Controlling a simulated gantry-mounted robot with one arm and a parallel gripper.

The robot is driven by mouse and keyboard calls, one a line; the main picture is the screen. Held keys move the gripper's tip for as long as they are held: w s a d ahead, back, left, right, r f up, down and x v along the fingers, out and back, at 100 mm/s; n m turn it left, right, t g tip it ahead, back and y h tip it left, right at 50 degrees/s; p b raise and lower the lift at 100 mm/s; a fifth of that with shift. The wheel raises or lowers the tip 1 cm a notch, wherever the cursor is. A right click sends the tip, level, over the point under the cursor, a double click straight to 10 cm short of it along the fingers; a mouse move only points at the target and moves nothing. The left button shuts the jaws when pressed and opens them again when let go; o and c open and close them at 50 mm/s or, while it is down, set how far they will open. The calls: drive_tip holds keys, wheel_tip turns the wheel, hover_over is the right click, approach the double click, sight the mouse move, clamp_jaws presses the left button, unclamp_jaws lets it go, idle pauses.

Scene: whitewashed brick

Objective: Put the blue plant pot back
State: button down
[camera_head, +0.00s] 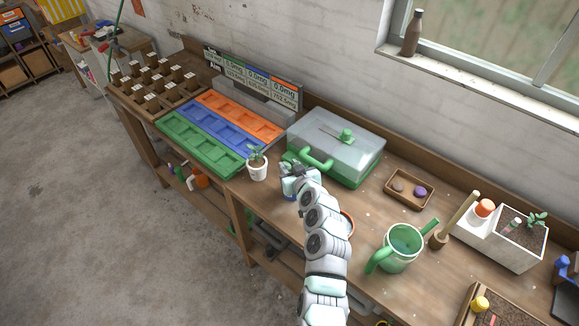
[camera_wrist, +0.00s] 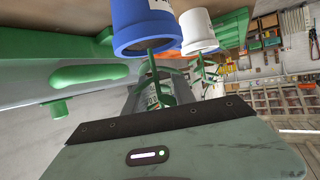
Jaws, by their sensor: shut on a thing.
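The blue plant pot (camera_wrist: 145,22) appears inverted in the wrist view, with a green plant (camera_wrist: 157,80) pointing down towards my gripper. In the head view only a bit of blue pot (camera_head: 289,195) shows beside my gripper (camera_head: 297,174), which covers most of it. My gripper is shut on the blue plant pot. The pot is at the bench's front, right of a white pot with a seedling (camera_head: 257,171); that white pot also shows in the wrist view (camera_wrist: 198,32). Whether the blue pot touches the bench is hard to tell.
Green (camera_head: 199,146), blue (camera_head: 222,128) and orange (camera_head: 240,116) compartment trays lie left, below a sign board (camera_head: 252,78). A clear-lidded green box (camera_head: 336,142) stands close behind my gripper. A green watering can (camera_head: 402,247) and a small wooden tray (camera_head: 409,189) are right.

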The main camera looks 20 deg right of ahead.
drive_tip(key=shift+f, duration=0.15)
drive_tip(key=c, duration=1)
unclamp_jaws()
drive_tip(key=shift+c, duration=0.2)
